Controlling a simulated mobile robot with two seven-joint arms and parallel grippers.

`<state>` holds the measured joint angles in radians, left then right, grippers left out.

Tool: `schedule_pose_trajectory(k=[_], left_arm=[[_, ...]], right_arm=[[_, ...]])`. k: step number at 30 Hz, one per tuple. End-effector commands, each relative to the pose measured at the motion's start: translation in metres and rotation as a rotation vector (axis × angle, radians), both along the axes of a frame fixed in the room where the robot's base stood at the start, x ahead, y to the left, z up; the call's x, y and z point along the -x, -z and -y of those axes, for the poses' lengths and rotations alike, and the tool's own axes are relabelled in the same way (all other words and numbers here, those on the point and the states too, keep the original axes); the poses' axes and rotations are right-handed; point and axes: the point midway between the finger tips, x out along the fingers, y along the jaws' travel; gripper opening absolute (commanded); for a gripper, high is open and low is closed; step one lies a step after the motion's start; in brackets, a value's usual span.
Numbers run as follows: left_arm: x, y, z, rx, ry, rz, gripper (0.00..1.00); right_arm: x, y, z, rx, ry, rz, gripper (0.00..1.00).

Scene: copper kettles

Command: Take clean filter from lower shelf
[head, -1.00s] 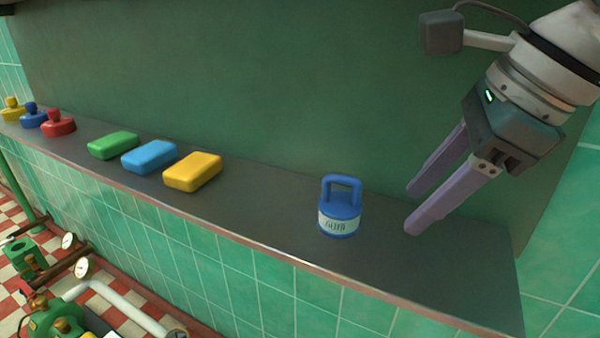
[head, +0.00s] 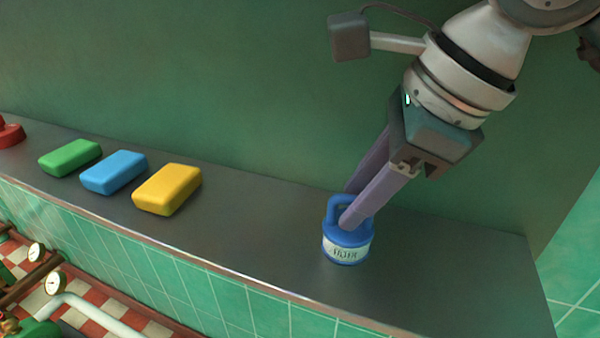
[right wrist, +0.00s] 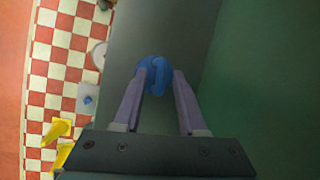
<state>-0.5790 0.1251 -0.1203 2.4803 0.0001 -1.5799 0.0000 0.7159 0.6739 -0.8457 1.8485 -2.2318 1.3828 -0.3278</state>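The filter (head: 346,247) is a blue cylinder with a loop handle on top and a pale label band. It stands upright on the grey shelf (head: 262,240). My right gripper (head: 348,207) points down at it, and one finger crosses in front of its handle. In the right wrist view the blue filter (right wrist: 155,76) lies between the tips of my right gripper (right wrist: 160,78), whose fingers are spread. A gap shows on the right side; whether the left finger touches is unclear. My left gripper is not in view.
Green (head: 70,158), blue (head: 114,172) and yellow (head: 167,189) blocks lie in a row on the shelf to the left. A red object (head: 10,133) is at the left edge. A green wall rises behind the shelf. Pipes and gauges (head: 55,282) are below.

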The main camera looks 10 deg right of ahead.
Motion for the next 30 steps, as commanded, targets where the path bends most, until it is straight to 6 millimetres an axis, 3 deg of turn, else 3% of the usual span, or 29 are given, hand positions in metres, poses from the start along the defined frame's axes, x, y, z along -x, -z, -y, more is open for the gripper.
schedule_pose_trajectory(k=[2, 10, 30], left_arm=[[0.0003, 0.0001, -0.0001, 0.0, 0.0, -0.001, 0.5], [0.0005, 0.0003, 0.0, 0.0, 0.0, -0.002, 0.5], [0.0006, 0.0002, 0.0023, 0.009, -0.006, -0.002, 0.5]], right_arm=[[-0.0002, -0.0002, 0.0002, 0.0, 0.0, 0.001, 0.3], [-0.0002, -0.0003, 0.0003, 0.0, 0.0, 0.0, 0.0], [-0.0003, -0.0004, 0.0003, 0.0, 0.0, 0.001, 0.0]])
